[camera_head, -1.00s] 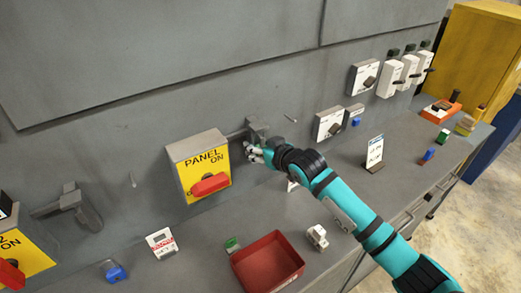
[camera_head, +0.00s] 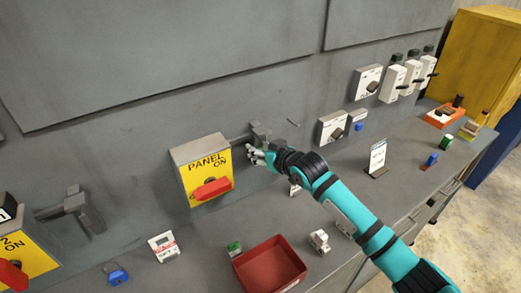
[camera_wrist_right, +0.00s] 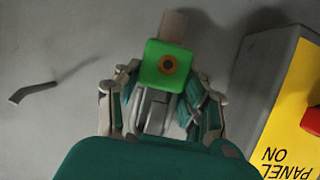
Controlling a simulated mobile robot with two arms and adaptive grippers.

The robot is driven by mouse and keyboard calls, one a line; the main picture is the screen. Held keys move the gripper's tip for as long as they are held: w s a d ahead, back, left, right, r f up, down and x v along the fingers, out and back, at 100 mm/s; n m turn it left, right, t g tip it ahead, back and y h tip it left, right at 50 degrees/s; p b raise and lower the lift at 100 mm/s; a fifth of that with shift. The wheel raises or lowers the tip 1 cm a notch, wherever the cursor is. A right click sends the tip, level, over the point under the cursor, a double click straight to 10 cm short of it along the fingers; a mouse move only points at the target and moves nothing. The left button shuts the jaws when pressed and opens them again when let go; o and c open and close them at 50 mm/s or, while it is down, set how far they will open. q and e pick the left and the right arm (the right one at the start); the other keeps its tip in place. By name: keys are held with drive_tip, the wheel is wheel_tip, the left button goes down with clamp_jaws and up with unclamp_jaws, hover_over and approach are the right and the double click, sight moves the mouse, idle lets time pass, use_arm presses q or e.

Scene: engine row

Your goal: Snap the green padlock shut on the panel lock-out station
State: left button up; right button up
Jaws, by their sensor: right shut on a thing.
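The panel lock-out station (camera_head: 187,160) is a grey box with a yellow front marked PANEL ON and a red handle (camera_head: 211,189). A grey bracket (camera_head: 261,133) on the wall stands at its right. My right gripper (camera_head: 256,155) is just below this bracket. In the right wrist view the green padlock (camera_wrist_right: 155,65) sits between the fingertips of my right gripper (camera_wrist_right: 165,90), which is shut on it. A pinkish-brown piece (camera_wrist_right: 173,27) shows directly beyond the padlock. I cannot tell whether the padlock's shackle is closed or through the bracket. My left gripper is out of view.
A red tray (camera_head: 270,268) lies on the bench below the station. Beside it are a small green-topped item (camera_head: 234,249) and a pale block (camera_head: 319,240). A sign card (camera_head: 377,157) stands farther right. A second station (camera_head: 25,250) is at the left.

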drive_tip(key=shift+r+p, duration=0.95)
drive_tip(key=shift+r, duration=0.25)
drive_tip(key=shift+f, duration=0.55)
drive_tip(key=o, duration=1.3)
drive_tip(key=shift+s+d, duration=0.1)
